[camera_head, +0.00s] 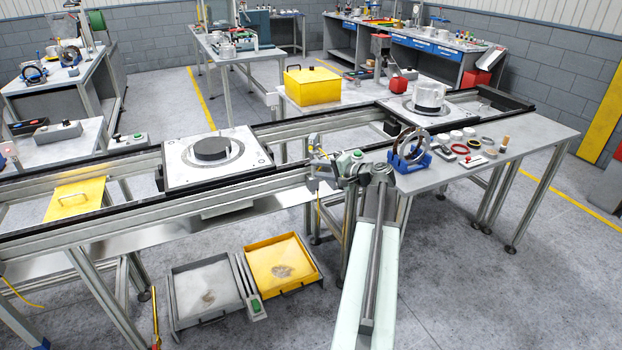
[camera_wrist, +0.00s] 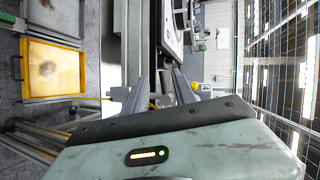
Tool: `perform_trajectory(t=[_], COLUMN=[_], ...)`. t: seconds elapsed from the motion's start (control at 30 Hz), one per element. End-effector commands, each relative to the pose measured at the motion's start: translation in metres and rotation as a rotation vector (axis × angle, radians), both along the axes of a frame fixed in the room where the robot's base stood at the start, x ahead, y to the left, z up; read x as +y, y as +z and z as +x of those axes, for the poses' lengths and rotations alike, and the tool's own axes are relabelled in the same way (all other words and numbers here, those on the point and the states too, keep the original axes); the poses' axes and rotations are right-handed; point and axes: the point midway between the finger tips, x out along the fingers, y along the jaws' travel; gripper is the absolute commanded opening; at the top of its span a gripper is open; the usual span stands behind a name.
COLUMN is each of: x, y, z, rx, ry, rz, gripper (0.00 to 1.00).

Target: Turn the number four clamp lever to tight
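My gripper (camera_head: 318,172) is at the front edge of the conveyor frame, between the two pallets. In the wrist view my gripper (camera_wrist: 160,84) shows two grey fingers spread apart, with a gap between them. A small grey and yellow part (camera_head: 316,146) stands just beyond the fingers. A yellowish part (camera_wrist: 204,88) shows right of the fingers in the wrist view; I cannot tell whether it is the same part. No number is readable, so I cannot tell which part is the number four clamp lever, or its setting.
A pallet (camera_head: 180,176) with a dark disc (camera_head: 211,148) sits left on the rails. Another pallet (camera_head: 400,108) bears a pale cylinder (camera_head: 428,96) at right. A yellow box (camera_head: 312,88) stands behind. Grey (camera_head: 178,300) and yellow (camera_head: 253,258) trays lie below. A bench (camera_head: 530,140) holds rings.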

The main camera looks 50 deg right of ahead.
Motion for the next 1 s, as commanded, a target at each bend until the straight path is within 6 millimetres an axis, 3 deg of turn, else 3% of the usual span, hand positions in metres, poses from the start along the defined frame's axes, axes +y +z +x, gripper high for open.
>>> perform_trajectory(t=[0.03, 0.1, 0.23, 0.7, 1.0], x=[-0.016, -0.026, -0.027, -0.025, -0.024], y=[-0.001, 0.003, 0.005, -0.014, -0.014], z=[-0.009, -0.017, -0.016, 0.054, 0.060], rx=[-0.022, -0.042, -0.048, -0.046, -0.045], ry=[-0.030, -0.052, -0.056, -0.052, -0.052], rz=[0.010, 0.019, 0.021, 0.020, 0.020], gripper=[0.32, 0.32, 0.32, 0.32, 0.32])
